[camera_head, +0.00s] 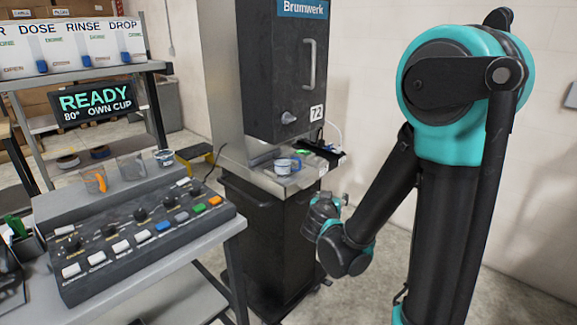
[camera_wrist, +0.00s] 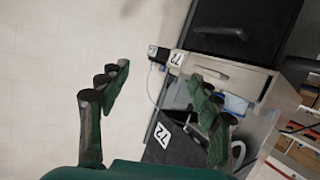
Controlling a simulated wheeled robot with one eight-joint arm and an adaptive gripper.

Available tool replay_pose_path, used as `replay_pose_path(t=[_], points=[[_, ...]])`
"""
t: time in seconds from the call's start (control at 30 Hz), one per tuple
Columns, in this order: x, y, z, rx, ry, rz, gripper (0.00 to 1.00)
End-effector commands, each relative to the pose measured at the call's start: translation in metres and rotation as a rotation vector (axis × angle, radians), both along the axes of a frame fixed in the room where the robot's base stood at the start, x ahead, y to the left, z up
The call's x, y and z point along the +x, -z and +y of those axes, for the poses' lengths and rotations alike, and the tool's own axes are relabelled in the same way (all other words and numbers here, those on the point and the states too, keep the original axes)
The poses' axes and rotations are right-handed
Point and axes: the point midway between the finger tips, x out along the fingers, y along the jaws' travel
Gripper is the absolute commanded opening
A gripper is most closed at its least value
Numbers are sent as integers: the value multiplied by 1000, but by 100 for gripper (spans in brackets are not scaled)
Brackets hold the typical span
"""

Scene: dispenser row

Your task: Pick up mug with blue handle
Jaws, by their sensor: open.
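A small pale mug with a blue handle (camera_head: 284,166) stands upright on the steel ledge (camera_head: 262,179) of the dark Brumwerk machine in the head view. In the wrist view a blue patch (camera_wrist: 236,104) shows beside the right finger; I cannot tell if it is this mug. My gripper (camera_wrist: 158,80) is open and empty, its two green fingers spread apart. In the head view my wrist is in front of the machine, right of and below the mug, and the fingertips cannot be made out.
The Brumwerk machine (camera_head: 287,75) rises behind the ledge. A dark tray (camera_head: 320,158) with a green item lies right of the mug. A control panel (camera_head: 135,236) with several buttons stands on a grey table at left. A cup with an orange handle (camera_head: 94,181) and others stand behind it.

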Motion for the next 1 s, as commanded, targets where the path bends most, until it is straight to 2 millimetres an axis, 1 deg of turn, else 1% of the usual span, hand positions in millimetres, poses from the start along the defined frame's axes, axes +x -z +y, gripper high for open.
replay_pose_path(t=[0.03,0.1,0.2,0.3,0.4,0.47,0.57,0.9,1.0], points=[[6,-7,32,13,-54,-67,64],[9,-17,69,39,-120,-152,64],[6,-27,112,74,-204,-239,64],[2,-32,140,100,-262,-291,64],[1,-34,153,112,-288,-314,64],[6,-35,156,115,-294,-320,64],[22,-35,158,117,-293,-320,64],[89,-35,165,115,-291,-319,64],[104,-35,167,115,-291,-319,64]])
